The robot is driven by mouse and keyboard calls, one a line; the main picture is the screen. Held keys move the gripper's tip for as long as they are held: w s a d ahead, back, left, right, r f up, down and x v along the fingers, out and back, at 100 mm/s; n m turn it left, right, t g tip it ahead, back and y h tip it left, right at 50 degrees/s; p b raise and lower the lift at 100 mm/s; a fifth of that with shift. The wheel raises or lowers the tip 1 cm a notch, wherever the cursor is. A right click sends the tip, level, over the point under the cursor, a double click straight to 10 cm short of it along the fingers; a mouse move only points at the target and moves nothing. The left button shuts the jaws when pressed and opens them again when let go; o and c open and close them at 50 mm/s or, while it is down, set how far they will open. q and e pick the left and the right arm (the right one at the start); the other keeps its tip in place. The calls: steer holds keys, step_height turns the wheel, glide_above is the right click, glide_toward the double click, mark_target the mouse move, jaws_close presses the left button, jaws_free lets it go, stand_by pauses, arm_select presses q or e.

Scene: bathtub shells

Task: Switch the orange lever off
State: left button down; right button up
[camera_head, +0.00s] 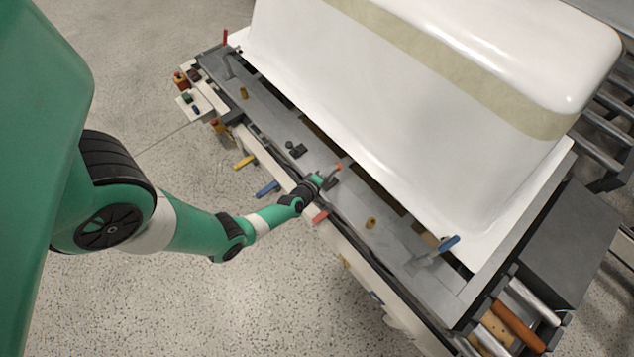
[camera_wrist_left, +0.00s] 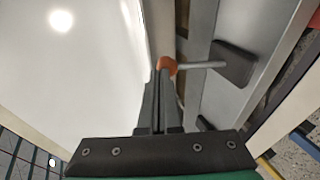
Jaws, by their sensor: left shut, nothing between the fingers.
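The orange lever (camera_wrist_left: 167,65) has a rounded orange tip on a thin grey rod, which runs right to a dark block (camera_wrist_left: 234,64) in the left wrist view. In the head view the orange lever (camera_head: 337,168) is a small tip beside my left gripper (camera_head: 329,180). My left gripper (camera_wrist_left: 161,78) is shut and empty. Its fingertips are right at the orange tip and partly overlap it in the wrist view; I cannot tell whether they touch. My right gripper is not in view.
A large white bathtub shell (camera_head: 400,95) stands just behind the grey rail (camera_head: 285,125). A blue-handled clamp (camera_head: 449,243) is farther right on the rail. Red (camera_head: 320,216), blue (camera_head: 267,188) and yellow (camera_head: 245,162) handles stick out along the front side. Open floor lies in front.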

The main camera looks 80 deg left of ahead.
arm_select(q)
steer(key=shift+w, duration=0.15)
stand_by(0.5)
steer(key=shift+r, duration=0.1)
steer(key=w+r+p+v, duration=0.1)
steer(key=r+p+v, duration=0.1)
steer(key=p+v, duration=0.7)
steer(key=v, duration=0.4)
steer(key=shift+s+r+p, duration=0.3)
